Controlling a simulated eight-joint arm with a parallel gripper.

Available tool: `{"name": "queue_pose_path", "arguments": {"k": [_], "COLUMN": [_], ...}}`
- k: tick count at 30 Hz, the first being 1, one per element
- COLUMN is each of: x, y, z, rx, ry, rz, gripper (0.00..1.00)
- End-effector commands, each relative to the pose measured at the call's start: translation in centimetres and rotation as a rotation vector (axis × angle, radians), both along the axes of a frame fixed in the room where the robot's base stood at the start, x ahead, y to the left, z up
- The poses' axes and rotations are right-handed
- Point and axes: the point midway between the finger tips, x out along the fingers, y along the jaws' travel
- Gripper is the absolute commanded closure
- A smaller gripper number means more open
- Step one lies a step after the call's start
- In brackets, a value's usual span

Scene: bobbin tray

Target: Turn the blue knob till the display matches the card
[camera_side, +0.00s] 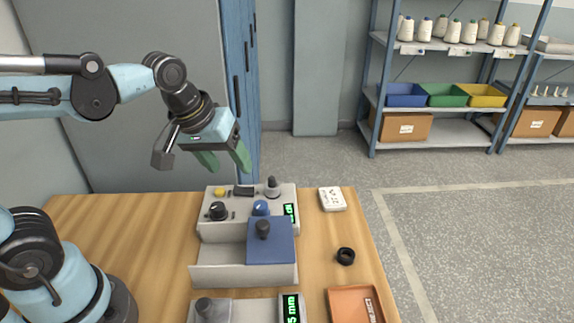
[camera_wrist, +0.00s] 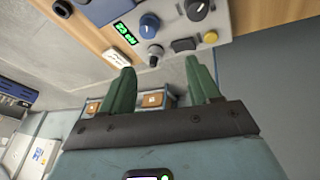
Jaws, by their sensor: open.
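The blue knob (camera_side: 261,208) is on the top of a light grey control box (camera_side: 249,227), partly behind a blue block; it also shows in the wrist view (camera_wrist: 149,25). The box's display (camera_side: 290,213) has green characters on black; in the wrist view the display (camera_wrist: 125,33) is rotated and I cannot read it surely. My gripper (camera_side: 225,162) is open and empty, above and behind the box, apart from the knob. Its green fingers (camera_wrist: 159,72) are spread.
A second box with a display (camera_side: 291,309), a black ring (camera_side: 346,256) and an orange tray (camera_side: 333,309) are nearer.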

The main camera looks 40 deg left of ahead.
Motion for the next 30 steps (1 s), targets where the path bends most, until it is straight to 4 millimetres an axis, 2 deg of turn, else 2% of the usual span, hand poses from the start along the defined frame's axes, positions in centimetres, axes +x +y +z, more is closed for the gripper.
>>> {"name": "queue_pose_path", "arguments": {"k": [1, 9, 15, 23, 30], "x": [0.8, 3.8, 4.9, 5.1, 5.1], "y": [-0.3, -1.9, -2.6, -2.8, -2.7], "z": [0.3, 0.4, 0.1, -1.0, -4.3], "rx": [-0.037, -0.154, -0.164, -0.164, -0.165], "ry": [0.048, 0.281, 0.367, 0.382, 0.380], "rz": [0.088, 0.598, 0.829, 0.885, 0.882], "gripper": [0.39, 0.39, 0.39, 0.39, 0.39]}}
